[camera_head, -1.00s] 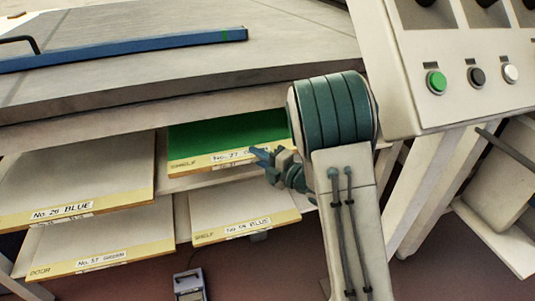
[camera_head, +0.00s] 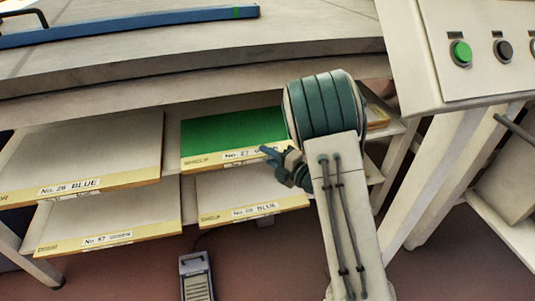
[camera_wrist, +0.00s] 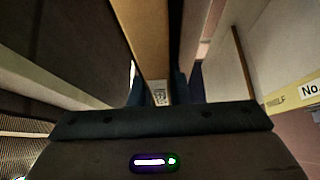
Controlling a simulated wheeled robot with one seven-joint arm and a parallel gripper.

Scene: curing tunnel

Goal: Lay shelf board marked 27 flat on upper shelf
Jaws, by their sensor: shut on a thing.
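The shelf board marked 27 (camera_head: 232,132) has a green top and a pale yellow front edge with a white label. It lies about level in the right bay of the upper shelf, under the overhanging bench top. My gripper (camera_head: 273,156) is shut on its front edge at the right end of the label, partly covering the text. In the wrist view the board (camera_wrist: 146,35) shows edge-on as a tan strip running between the fingers (camera_wrist: 158,90). Its right rear part is hidden behind my arm, and I cannot tell whether its underside touches the shelf.
Board No. 26 BLUE (camera_head: 85,160) lies to the left on the upper level. Board No. 57 (camera_head: 110,220) and another blue-labelled board (camera_head: 245,190) lie below. Tan edges (camera_head: 377,117) show right of my arm. A control box (camera_head: 470,50) stands at the upper right.

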